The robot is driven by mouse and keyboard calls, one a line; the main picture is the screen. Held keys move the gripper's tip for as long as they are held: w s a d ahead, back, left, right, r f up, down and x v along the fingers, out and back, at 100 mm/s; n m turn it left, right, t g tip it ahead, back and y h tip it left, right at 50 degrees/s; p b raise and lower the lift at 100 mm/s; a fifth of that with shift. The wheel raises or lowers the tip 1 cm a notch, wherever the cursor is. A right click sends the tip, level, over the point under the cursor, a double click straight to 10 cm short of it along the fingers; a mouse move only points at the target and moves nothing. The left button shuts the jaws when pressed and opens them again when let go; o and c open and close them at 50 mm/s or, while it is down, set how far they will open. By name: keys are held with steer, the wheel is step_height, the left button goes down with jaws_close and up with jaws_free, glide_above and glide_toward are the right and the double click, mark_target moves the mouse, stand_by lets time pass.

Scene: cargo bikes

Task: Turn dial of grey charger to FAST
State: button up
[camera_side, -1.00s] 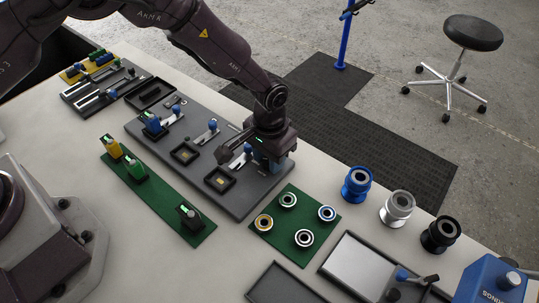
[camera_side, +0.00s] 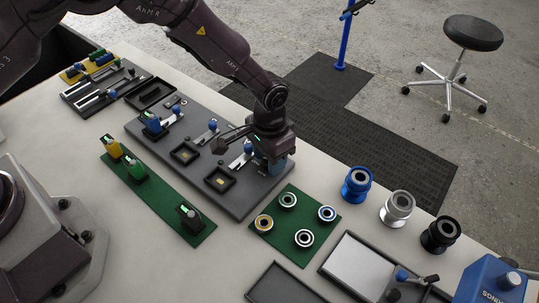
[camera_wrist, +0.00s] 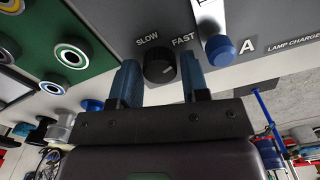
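The grey charger (camera_wrist: 262,20) fills the top of the wrist view, printed with "A", "LAMP CHARGE", "SLOW" and "FAST". Its black dial (camera_wrist: 160,68) sits below and between SLOW on the left and FAST on the right. A small pale mark shows on the dial, but I cannot tell clearly where it points. My gripper (camera_wrist: 163,84) is open, with one blue finger on each side of the dial. Whether the fingers touch it is unclear. In the side view my gripper (camera_side: 270,165) is low over the right end of the dark board (camera_side: 228,203), hiding the dial.
A blue-knobbed lever (camera_wrist: 220,48) stands right of the dial, close to the right finger. A green mat (camera_side: 294,225) with several rings lies in front of the board. Blue, silver and black spools (camera_side: 398,207) stand to its right. A green strip (camera_side: 160,195) holds upright pieces.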

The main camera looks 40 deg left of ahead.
steer(key=shift+o, duration=1.1)
